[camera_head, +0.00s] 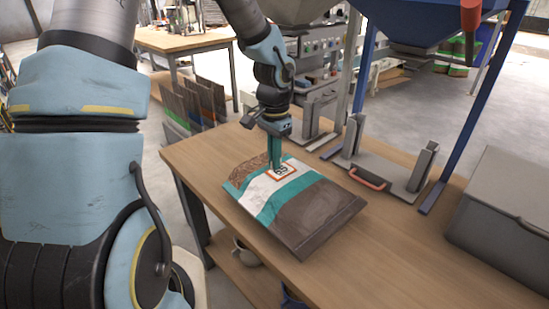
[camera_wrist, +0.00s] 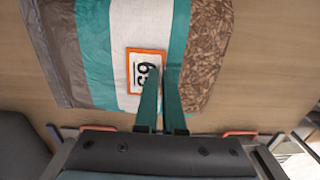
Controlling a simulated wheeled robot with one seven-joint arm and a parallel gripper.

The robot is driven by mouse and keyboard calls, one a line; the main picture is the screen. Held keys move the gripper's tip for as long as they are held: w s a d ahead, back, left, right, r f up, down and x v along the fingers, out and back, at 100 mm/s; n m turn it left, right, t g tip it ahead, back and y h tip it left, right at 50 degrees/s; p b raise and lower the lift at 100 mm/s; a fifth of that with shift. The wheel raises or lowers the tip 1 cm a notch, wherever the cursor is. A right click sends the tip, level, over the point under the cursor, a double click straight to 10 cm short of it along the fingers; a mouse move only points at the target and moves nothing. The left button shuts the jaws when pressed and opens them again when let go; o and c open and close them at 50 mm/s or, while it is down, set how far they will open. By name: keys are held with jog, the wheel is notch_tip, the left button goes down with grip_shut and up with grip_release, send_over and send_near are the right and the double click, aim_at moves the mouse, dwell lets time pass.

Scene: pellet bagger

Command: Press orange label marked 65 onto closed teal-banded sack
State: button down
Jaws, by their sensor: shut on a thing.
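The sack (camera_head: 305,215) lies flat on the table, brown with teal bands, a white stripe and a patch showing brown pellets; it also fills the top of the wrist view (camera_wrist: 95,45). The orange-bordered label (camera_head: 283,171) with a black 65 is over the white stripe, its right edge near a teal band; in the wrist view the label (camera_wrist: 132,70) looks sideways. My gripper (camera_head: 275,163) points down from above, its teal fingers (camera_wrist: 163,78) close together at the label's edge, shut on it. I cannot tell whether the label touches the sack.
A metal clamp-like fixture with a red handle (camera_head: 367,178) stands behind the sack. A grey box (camera_head: 505,215) is at the right. Blue frame posts (camera_head: 465,110) rise at the table's back. The wooden table (camera_head: 385,260) is clear at front right.

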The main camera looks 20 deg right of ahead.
jog(key=shift+f, duration=0.25)
dwell(0.5)
jog(key=c, duration=0.9)
grip_release()
jog(key=shift+c, duration=0.2)
jog(key=shift+r, duration=0.1)
notch_tip(320, 180, up, 11)
jog(key=b, duration=0.1)
jog(key=shift+f, duration=0.2)
jog(key=s+a+f+n, duration=0.2)
jog(key=a+n, duration=0.4)
jog(key=a, duration=0.6)
jog(key=s+a+f+n+t, duration=0.1)
jog(key=s+a+f+n, duration=0.1)
jog(key=a+n, duration=0.4)
jog(key=a, duration=0.5)
jog(key=shift+s+a+t, duration=0.3)
jog(key=shift+s+a, duration=0.05)
